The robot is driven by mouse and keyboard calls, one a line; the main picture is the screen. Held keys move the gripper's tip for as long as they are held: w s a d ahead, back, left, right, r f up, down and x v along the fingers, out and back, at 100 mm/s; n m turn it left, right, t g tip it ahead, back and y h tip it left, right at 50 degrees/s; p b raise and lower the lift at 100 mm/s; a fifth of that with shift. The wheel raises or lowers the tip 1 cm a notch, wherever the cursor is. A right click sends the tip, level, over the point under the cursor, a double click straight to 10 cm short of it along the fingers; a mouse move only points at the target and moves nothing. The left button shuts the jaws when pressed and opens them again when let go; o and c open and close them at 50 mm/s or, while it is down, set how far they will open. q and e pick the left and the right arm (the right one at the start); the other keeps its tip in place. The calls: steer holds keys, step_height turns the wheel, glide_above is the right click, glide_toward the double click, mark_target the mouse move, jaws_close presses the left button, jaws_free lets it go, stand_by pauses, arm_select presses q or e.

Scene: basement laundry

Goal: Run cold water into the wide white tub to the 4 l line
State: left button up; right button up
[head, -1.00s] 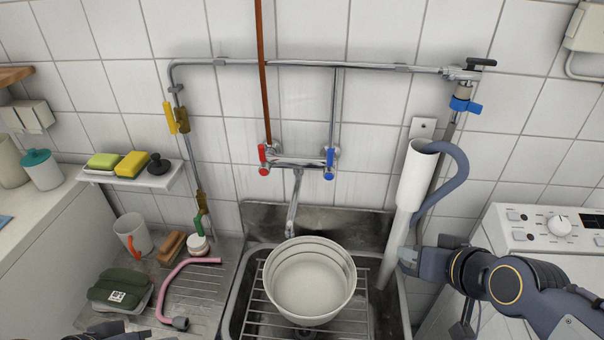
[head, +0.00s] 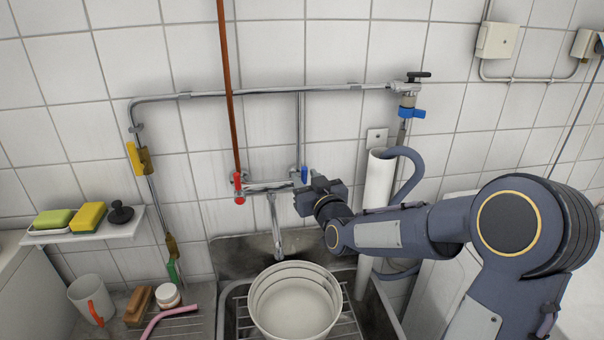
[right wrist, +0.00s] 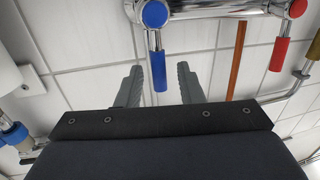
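The white tub (head: 293,312) stands on the wire rack in the sink, under the tap spout (head: 277,226). Rings show on its inner wall; no marking is readable. I see no water running from the spout. The wall tap has a red handle (head: 238,188) on the left and a blue handle (head: 305,174) on the right. My right gripper (head: 303,203) is at the blue handle. In the right wrist view its fingers (right wrist: 159,68) are open, and the blue lever (right wrist: 158,78) shows between them, apart from both. My left gripper is out of view.
A white standpipe (head: 378,180) with a grey hose stands right of the tap, behind my right arm. A blue valve (head: 412,113) sits above it. Sponges (head: 88,217) lie on a shelf; a mug (head: 90,299) and pink hose (head: 172,318) are left of the sink.

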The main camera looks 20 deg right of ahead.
steer(key=shift+w+d, duration=0.1)
steer(key=shift+w, duration=0.95)
steer(key=shift+c, duration=0.3)
jaws_close()
